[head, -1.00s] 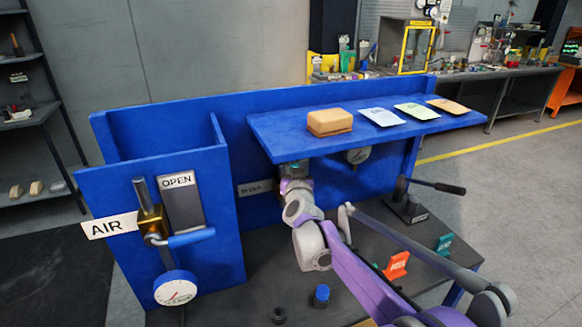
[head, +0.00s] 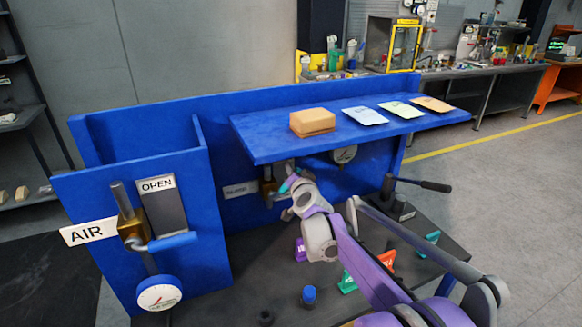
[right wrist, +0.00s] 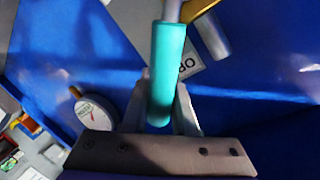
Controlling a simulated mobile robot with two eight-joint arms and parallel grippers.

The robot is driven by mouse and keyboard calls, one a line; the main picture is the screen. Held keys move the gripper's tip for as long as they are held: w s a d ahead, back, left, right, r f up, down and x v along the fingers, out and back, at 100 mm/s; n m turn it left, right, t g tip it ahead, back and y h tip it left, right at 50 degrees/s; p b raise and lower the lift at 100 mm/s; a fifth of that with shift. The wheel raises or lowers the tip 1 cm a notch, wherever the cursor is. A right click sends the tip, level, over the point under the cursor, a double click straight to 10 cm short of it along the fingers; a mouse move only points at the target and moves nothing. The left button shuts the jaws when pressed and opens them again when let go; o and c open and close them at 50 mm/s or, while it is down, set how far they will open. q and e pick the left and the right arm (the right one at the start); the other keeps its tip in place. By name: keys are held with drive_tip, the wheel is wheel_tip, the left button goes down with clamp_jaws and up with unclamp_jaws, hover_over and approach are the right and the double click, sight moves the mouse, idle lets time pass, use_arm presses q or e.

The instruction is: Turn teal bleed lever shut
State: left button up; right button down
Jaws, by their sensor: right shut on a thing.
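The teal bleed lever (right wrist: 167,65) fills the upper middle of the right wrist view, its handle lying between my right gripper's fingers (right wrist: 164,105). In the head view a small bit of the teal lever (head: 288,184) shows under the blue shelf, at the tip of my right gripper (head: 284,191). My right gripper is shut on the lever. Brass and grey pipework (head: 267,187) sits just left of it; the rest of the fitting is hidden by my right arm. My left gripper is not in view.
The blue shelf (head: 262,146) hangs above my right gripper, bearing a tan block (head: 312,122) and several cards. A gauge (head: 344,154) is close by on the right. Coloured tags and a blue-capped piece (head: 308,295) stand on the dark bench below.

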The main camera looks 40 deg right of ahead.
wheel_tip(320, 180, down, 8)
drive_tip(key=d+m+y+p, duration=0.1)
drive_tip(key=d+m+y, duration=0.1)
drive_tip(key=m, duration=0.5)
drive_tip(key=shift+s+d+r+m+y, duration=0.2)
drive_tip(key=shift+s+r+m+y, duration=0.15)
drive_tip(key=shift+y, duration=0.25)
drive_tip(key=shift+a+f, duration=0.1)
drive_tip(key=c, duration=0.7)
unclamp_jaws()
